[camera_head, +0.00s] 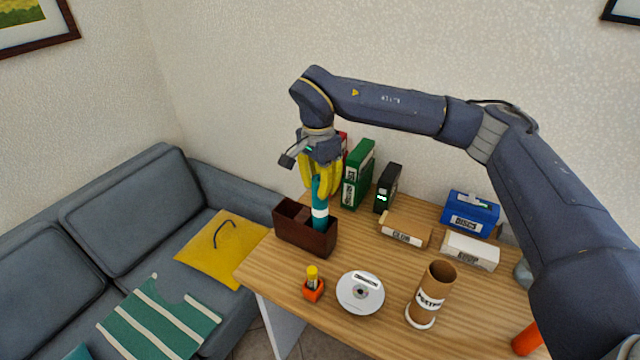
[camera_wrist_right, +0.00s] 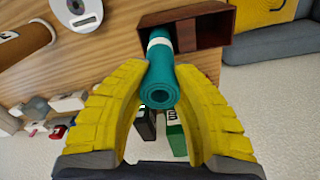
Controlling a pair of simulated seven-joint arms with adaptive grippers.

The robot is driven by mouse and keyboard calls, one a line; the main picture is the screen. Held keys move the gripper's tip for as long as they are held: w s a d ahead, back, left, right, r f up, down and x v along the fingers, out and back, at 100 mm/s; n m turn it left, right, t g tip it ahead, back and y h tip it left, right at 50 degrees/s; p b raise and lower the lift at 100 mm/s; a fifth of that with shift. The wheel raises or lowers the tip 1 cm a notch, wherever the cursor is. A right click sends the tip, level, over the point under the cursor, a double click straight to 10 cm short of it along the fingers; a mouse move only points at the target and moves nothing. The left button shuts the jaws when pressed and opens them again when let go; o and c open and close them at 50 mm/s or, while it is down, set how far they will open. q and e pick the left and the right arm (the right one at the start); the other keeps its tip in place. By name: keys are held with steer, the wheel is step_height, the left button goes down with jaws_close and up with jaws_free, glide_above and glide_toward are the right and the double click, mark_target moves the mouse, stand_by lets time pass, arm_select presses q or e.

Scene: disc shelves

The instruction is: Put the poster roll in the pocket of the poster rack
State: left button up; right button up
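The poster roll (camera_head: 320,213) is a teal roll with a white band. It stands nearly upright in the right compartment of a dark brown two-compartment box (camera_head: 290,236). My right gripper (camera_head: 320,196), with yellow fingers, is above the box, its fingertips closed against both sides of the roll's upper part. The wrist view shows the roll's spiral end (camera_wrist_right: 159,95) between the fingers. A brown cardboard tube (camera_head: 436,283), its label seeming to read "POSTER", stands upright and open-topped on the table at the right, apart from the roll. My left gripper is out of view.
Behind are green (camera_head: 357,175) and black (camera_head: 387,188) cases, with tan (camera_head: 405,230), white (camera_head: 470,251) and blue (camera_head: 470,213) boxes to the right. An orange cylinder (camera_head: 527,339) is at the front right.

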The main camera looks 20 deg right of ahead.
steer(key=o, duration=0.5)
steer(key=shift+c, duration=0.2)
step_height(320, 180, up, 12)
steer(key=shift+a+r, duration=0.15)
steer(key=shift+a, duration=0.05)
steer(key=shift+s, duration=0.1)
stand_by(0.4)
